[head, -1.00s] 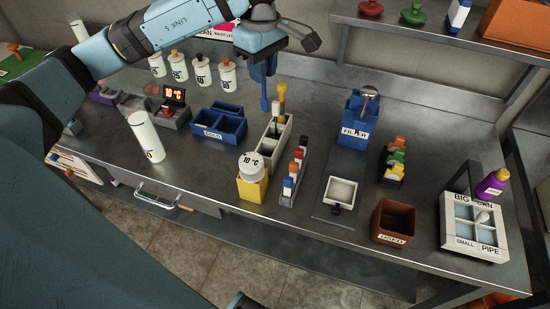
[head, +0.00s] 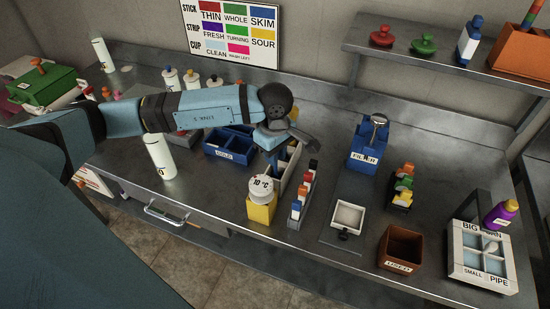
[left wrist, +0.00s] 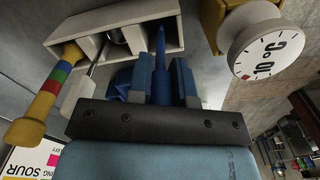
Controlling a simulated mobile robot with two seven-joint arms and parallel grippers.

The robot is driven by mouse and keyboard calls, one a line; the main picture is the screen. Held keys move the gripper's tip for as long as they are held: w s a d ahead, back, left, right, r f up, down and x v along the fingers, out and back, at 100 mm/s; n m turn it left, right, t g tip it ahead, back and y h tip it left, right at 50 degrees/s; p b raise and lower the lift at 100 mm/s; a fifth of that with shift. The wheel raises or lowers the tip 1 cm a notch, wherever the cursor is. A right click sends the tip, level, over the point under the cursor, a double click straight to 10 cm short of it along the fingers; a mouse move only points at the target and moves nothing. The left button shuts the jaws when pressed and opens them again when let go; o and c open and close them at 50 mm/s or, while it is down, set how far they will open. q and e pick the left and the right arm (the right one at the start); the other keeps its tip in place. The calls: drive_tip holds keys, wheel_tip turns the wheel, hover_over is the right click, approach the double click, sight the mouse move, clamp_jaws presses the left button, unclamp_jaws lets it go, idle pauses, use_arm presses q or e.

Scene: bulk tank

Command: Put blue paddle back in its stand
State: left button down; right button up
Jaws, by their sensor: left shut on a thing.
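My left gripper (head: 273,148) is shut on the blue paddle (left wrist: 160,45) and points down over the white compartment stand (head: 291,165). In the left wrist view, the left gripper (left wrist: 161,82) has its fingers either side of the blue shaft. The shaft's far end overlaps the right-hand compartment of the stand (left wrist: 176,12); I cannot tell how deep it is. A rod with coloured bands (left wrist: 55,82) and a white-handled tool (left wrist: 86,65) are at the stand's other end. In the head view my arm hides part of the stand. My right gripper is out of view.
A yellow holder with a round 10 °C dial (head: 262,188) stands just in front of the stand. A rack of coloured markers (head: 301,195) is close on the right. A blue filter box (head: 368,143) stands further right.

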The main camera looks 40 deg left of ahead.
use_arm(q)
wheel_tip(320, 180, down, 2)
drive_tip(key=shift+f, duration=0.1)
drive_tip(key=shift+f, duration=0.2)
drive_tip(key=c, duration=1)
unclamp_jaws()
drive_tip(key=shift+r, duration=0.1)
drive_tip(key=shift+c, duration=0.2)
